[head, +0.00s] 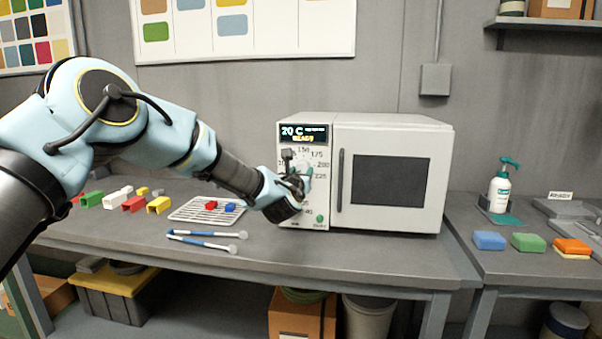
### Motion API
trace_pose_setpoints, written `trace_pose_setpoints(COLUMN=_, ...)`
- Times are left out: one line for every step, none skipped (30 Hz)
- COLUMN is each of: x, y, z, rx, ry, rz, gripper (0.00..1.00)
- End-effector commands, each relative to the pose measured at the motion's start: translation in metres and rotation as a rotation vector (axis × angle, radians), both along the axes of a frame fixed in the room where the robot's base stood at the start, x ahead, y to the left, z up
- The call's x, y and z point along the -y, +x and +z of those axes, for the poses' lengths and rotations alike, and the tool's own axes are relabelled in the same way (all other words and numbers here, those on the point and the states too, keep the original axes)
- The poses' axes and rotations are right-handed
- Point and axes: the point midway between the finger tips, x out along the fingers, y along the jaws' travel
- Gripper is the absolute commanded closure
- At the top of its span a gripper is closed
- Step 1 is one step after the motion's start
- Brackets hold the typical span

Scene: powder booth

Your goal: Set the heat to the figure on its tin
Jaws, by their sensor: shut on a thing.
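A white oven (390,222) stands on the bench with its door shut. Its display (303,134) reads 20 C, with a small yellow word below. Figures such as 150, 175, 200 and 225 ring the heat dial (303,165) on the front panel. My gripper (297,168) is at this dial and appears shut on its knob. The gripper hides much of the dial, so I cannot read where it points. A green button (320,218) is low on the panel. No figure on a tin can be read in this view.
A wire rack (190,213) holds a red and a blue piece, with blue-handled tongs (205,241) in front. Several coloured blocks (133,203) lie at the left. A pump bottle (501,185) and coloured pads (528,243) are on the right bench.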

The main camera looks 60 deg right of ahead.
Motion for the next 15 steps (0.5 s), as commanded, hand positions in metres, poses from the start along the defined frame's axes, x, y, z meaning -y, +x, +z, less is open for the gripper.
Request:
trace_pose_setpoints(x=-0.0001, y=0.0000, z=0.0001, rx=0.000, ry=0.000, rz=0.000, gripper=0.72)
trace_pose_setpoints(x=-0.0001, y=0.0000, z=0.0000, rx=0.000, ry=0.000, rz=0.000, gripper=0.75)
trace_pose_setpoints(x=-0.0001, y=-0.0001, z=0.0001, rx=0.000, ry=0.000, rz=0.000, gripper=0.80)
trace_pose_setpoints(x=-0.0001, y=-0.0001, z=0.0001, rx=0.000, ry=0.000, rz=0.000, gripper=0.83)
trace_pose_setpoints(x=-0.0001, y=-0.0001, z=0.0001, rx=0.000, ry=0.000, rz=0.000, gripper=0.86)
trace_pose_setpoints(x=-0.0001, y=-0.0001, z=0.0001, rx=0.000, ry=0.000, rz=0.000, gripper=0.91)
trace_pose_setpoints(x=-0.0001, y=-0.0001, z=0.0000, rx=0.000, ry=0.000, rz=0.000, gripper=0.94)
trace_pose_setpoints(x=-0.0001, y=-0.0001, z=0.0000, rx=0.000, ry=0.000, rz=0.000, gripper=0.97)
trace_pose_setpoints(x=-0.0001, y=-0.0001, z=0.0000, rx=0.000, ry=0.000, rz=0.000, gripper=1.00)
trace_pose_setpoints(x=-0.0001, y=-0.0001, z=0.0001, rx=0.000, ry=0.000, rz=0.000, gripper=1.00)
trace_pose_setpoints(x=-0.0001, y=-0.0001, z=0.0001, rx=0.000, ry=0.000, rz=0.000, gripper=1.00)
trace_pose_setpoints(x=-0.0001, y=0.0000, z=0.0000, rx=0.000, ry=0.000, rz=0.000, gripper=1.00)
trace_pose_setpoints(x=-0.0001, y=0.0000, z=0.0000, rx=0.001, ry=0.000, rz=0.000, gripper=1.00)
trace_pose_setpoints(x=-0.0001, y=-0.0001, z=-0.0002, rx=0.002, ry=0.001, rz=0.000, gripper=1.00)
trace_pose_setpoints(x=-0.0001, y=0.0000, z=-0.0005, rx=0.004, ry=0.001, rz=0.000, gripper=1.00)
